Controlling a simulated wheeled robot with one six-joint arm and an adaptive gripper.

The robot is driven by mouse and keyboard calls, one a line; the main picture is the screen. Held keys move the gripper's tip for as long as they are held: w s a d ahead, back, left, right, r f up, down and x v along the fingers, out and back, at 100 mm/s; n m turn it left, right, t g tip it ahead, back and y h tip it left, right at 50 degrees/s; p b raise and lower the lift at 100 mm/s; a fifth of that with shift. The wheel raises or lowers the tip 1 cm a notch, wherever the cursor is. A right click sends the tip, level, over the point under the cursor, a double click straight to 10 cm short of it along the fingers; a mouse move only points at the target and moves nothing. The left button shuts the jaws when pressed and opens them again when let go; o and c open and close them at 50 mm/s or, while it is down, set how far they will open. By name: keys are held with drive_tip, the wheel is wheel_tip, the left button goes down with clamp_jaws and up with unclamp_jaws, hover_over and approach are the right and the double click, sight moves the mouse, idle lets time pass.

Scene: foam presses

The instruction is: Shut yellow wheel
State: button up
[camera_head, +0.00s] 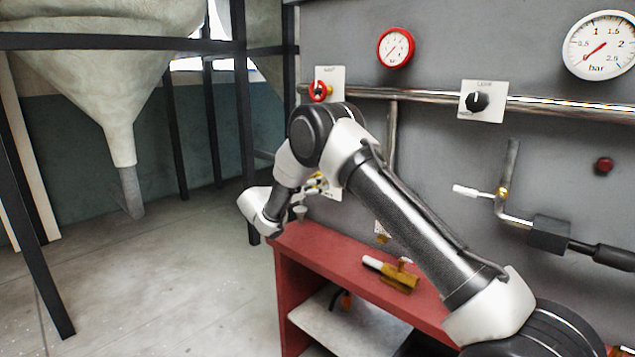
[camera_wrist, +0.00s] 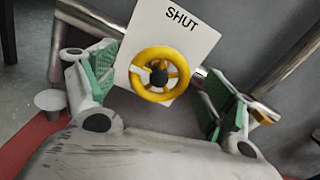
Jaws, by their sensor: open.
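The yellow wheel (camera_wrist: 160,97) has a dark hub and sits in front of a white plate (camera_wrist: 196,42) marked SHUT in the wrist view. My gripper (camera_wrist: 157,88) is open, its green-padded fingers spread to the left and right of the wheel. The wheel appears between the fingers, with a gap on each side; I see no contact, and the depth between them is hard to judge. In the head view my arm hides most of the wheel and the gripper; only a bit of yellow (camera_head: 315,184) and part of the white plate show behind the forearm.
Metal pipes run behind the plate. A red bench (camera_head: 325,255) stands below, with a brass valve with a white handle (camera_head: 390,273) on it. A red valve (camera_head: 319,90), a black knob (camera_head: 477,101) and gauges are on the grey wall. Open floor lies left.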

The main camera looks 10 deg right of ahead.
drive_tip(key=shift+x, duration=1.25)
drive_tip(key=c, duration=1)
